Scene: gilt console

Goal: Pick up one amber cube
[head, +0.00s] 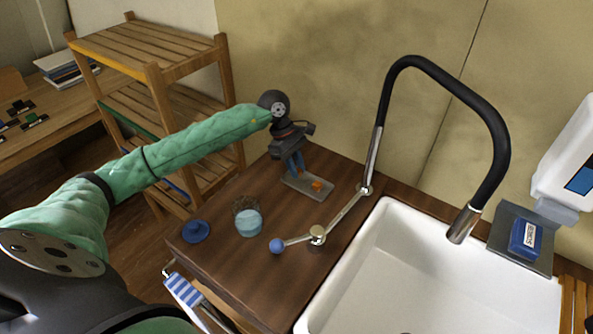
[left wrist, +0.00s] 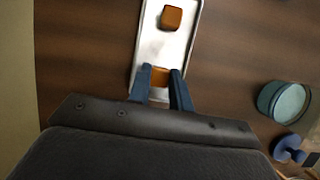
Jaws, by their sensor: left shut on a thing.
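A small metal tray (head: 305,190) lies on the dark wooden counter; it also shows in the left wrist view (left wrist: 148,48). One amber cube (head: 318,185) sits on the tray, free of the fingers, near the tray's far end in the left wrist view (left wrist: 171,18). My left gripper (head: 295,168) points down over the other end of the tray. Its blue fingers (left wrist: 162,88) are shut on a second amber cube (left wrist: 160,76), mostly hidden between them. I cannot tell whether this cube touches the tray. My right gripper is not in view.
A jointed metal arm with a blue ball (head: 277,246), a tall black faucet (head: 409,62) and a white sink (head: 400,270) are to the right.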

